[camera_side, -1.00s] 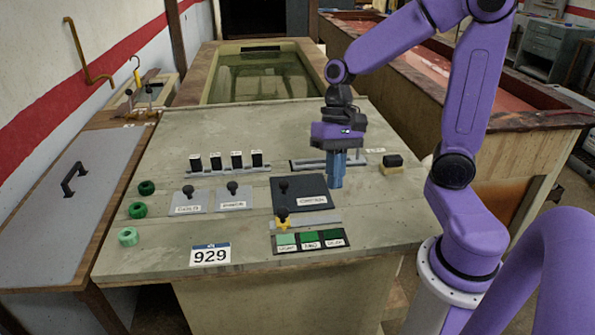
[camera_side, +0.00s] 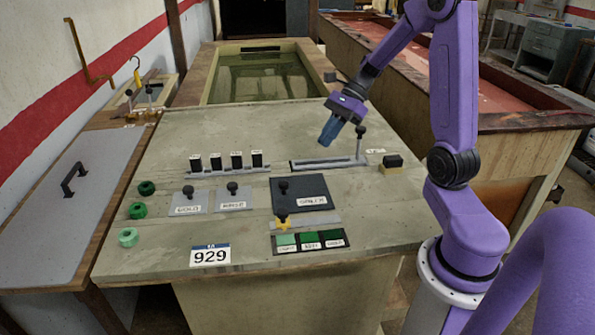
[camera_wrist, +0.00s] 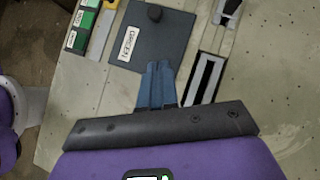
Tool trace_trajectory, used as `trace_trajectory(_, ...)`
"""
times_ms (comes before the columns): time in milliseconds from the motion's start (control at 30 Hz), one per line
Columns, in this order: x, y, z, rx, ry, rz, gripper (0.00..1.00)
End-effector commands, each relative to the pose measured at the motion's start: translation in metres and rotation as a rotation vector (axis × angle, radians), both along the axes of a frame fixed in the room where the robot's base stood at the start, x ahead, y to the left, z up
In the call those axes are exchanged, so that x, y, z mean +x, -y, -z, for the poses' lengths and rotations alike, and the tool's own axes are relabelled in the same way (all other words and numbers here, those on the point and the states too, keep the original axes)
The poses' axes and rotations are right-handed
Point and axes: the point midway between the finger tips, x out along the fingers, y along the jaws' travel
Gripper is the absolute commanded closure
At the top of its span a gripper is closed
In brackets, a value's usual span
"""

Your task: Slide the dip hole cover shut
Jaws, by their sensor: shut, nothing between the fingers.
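A dark square plate (camera_side: 305,185) with a black knob and a white label lies on the grey panel; it also shows in the wrist view (camera_wrist: 170,45). Two smaller grey plates (camera_side: 187,203) with knobs lie left of it. I cannot read the labels well enough to tell which plate is the dip hole cover. Behind the dark plate is a slotted rail (camera_side: 325,163) with a knobbed post (camera_side: 360,142) at its right end. My gripper (camera_side: 327,138) is shut and empty, tilted in the air above the rail; its blue fingers (camera_wrist: 160,75) partly overlap the plate's edge in the wrist view.
Several black switches (camera_side: 236,160) stand in a row left of the rail. A black-topped block (camera_side: 391,164) is at the right. Green buttons (camera_side: 310,240) and a yellow-based knob (camera_side: 282,221) are in front. A grey lid with a handle (camera_side: 75,178) is on the left table.

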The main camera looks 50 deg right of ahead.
Motion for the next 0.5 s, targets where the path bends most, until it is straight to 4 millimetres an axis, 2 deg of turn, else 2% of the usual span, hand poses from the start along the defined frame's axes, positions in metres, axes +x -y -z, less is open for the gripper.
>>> trace_trajectory(400, 0.014, -0.049, 0.059, 0.002, -0.006, -0.005, 1.0)
trace_trajectory(500, 0.018, -0.062, 0.066, -0.001, -0.003, -0.008, 1.0)
